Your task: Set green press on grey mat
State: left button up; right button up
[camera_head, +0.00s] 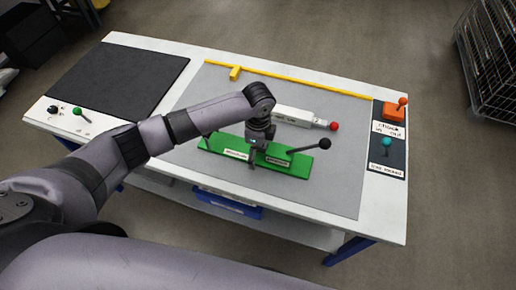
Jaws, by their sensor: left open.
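The green press (297,162) is a long flat green bar with white labels and a lever ending in a black knob. It lies on the large grey mat (325,192) near the mat's front edge. My left gripper (253,163) points down over the middle of the press, close to it, with its jaws open. The gripper hides part of the press, and I cannot tell whether the fingers touch it. My right gripper is not in view.
A white device (293,115) with a red knob lies behind the press. A yellow bar (290,78) runs along the mat's back edge. A black mat (120,80) lies at left. An orange block (394,111) and a teal-knobbed lever (386,146) stand at right.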

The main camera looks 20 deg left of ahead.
pick_arm(q)
notch_tip(320, 180, up, 12)
jog(key=shift+r, duration=0.15)
dwell(0.4)
dwell(0.3)
